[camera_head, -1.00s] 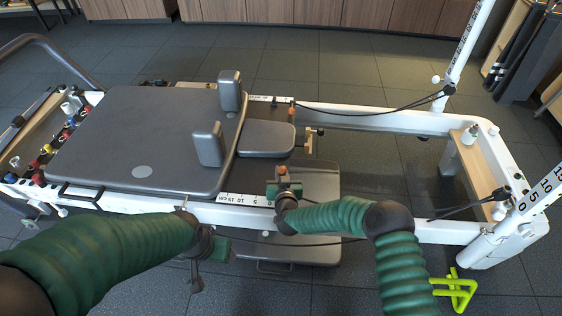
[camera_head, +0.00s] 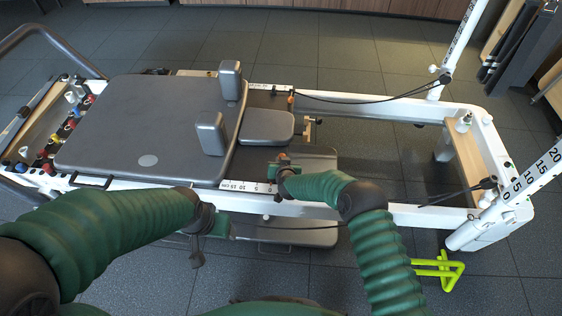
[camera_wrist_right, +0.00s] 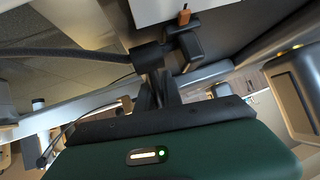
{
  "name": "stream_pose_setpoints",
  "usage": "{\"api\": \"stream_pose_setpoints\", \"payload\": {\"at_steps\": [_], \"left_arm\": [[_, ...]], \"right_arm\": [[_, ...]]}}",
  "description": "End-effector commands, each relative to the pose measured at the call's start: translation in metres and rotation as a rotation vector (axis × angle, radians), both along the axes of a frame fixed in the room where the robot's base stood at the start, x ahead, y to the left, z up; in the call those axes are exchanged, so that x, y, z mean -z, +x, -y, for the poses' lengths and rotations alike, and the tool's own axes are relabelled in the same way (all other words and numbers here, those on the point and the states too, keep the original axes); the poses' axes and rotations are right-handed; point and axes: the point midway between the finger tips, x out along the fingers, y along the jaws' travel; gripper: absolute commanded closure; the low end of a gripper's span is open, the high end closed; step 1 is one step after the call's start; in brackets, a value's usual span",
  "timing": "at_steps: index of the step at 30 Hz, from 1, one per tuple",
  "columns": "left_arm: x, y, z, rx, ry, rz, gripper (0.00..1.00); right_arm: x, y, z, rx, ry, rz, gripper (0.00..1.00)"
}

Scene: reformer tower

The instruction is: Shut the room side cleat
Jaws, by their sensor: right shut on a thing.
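The near-rail cleat is a small dark fitting with an orange tip; in the right wrist view the black cleat (camera_wrist_right: 187,50) stands beside the white rail. My right gripper (camera_head: 282,163) is at this cleat on the near rail and largely covers it. In the right wrist view the right gripper (camera_wrist_right: 158,75) is shut on a dark part of the cleat; the exact contact is hard to see. A second orange-tipped cleat (camera_head: 291,98) sits on the far rail. My left gripper (camera_head: 197,250) hangs below the near rail at left, apart from the cleats; its jaws are unclear.
The reformer carriage (camera_head: 140,130) with two shoulder rests fills the left of the white frame (camera_head: 405,215). Black ropes run to the tower posts at right. A lime-green bracket (camera_head: 440,270) stands on the floor at lower right. Floor (camera_head: 400,50) behind is open.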

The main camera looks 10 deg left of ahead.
Motion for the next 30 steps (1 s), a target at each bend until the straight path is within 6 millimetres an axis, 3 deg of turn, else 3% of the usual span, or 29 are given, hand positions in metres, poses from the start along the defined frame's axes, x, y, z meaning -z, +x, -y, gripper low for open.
{"api": "stream_pose_setpoints", "payload": {"at_steps": [2, 3, 9, 20, 23, 30], "left_arm": [[0.0, 0.0, 0.0, 0.0, 0.0, 0.0, 0.34], [0.0, 0.0, 0.0, 0.0, 0.0, 0.0, 0.34], [0.0, 0.0, 0.0, 0.0, 0.0, 0.0, 0.34], [-0.005, 0.0, 0.0, 0.0, 0.0, 0.0, 0.34], [-0.016, 0.0, 0.0, 0.0, 0.0, 0.0, 0.34], [-0.048, 0.0, 0.0, 0.0, 0.0, 0.0, 0.34]], "right_arm": [[-0.011, 0.007, -0.001, 0.001, 0.002, 0.023, 1.0], [-0.011, 0.007, -0.001, 0.001, 0.002, 0.024, 0.87], [-0.01, 0.007, 0.0, 0.004, 0.002, 0.023, 0.64], [-0.011, 0.0, 0.001, 0.002, 0.001, 0.011, 0.64], [-0.022, -0.013, 0.005, 0.002, -0.001, 0.01, 0.64], [-0.063, -0.067, 0.017, -0.001, -0.002, 0.011, 0.64]]}}
